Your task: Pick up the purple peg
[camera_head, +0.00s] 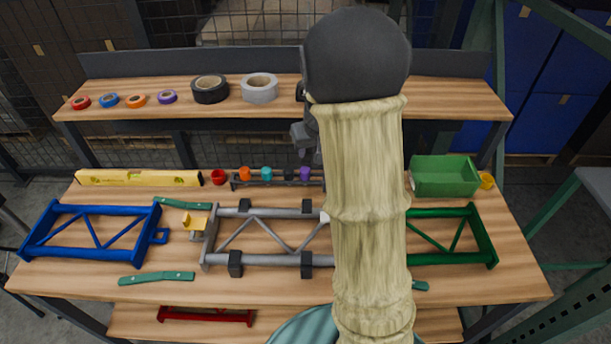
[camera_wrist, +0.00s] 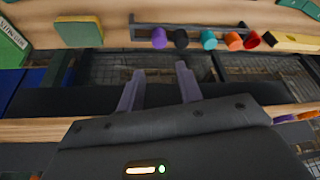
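The purple peg (camera_head: 305,173) stands at the right end of a dark rack (camera_head: 262,183) at the back of the workbench, beside black, teal and orange pegs. In the wrist view the purple peg (camera_wrist: 159,38) is at the left of the row, under the rack's rail (camera_wrist: 195,27). My gripper (camera_wrist: 158,84) is open, with two separate fingers and nothing between them. The peg lies beyond the fingertips, apart from them. In the head view my gripper (camera_head: 307,142) is just above and behind the peg, partly hidden by my arm.
A green bin (camera_head: 445,176) stands to the right, a yellow level (camera_head: 138,178) and red cup (camera_head: 218,177) to the left. Blue (camera_head: 90,233), grey (camera_head: 265,260) and green (camera_head: 480,235) frames lie in front. The raised back shelf (camera_head: 230,119) holds tape rolls.

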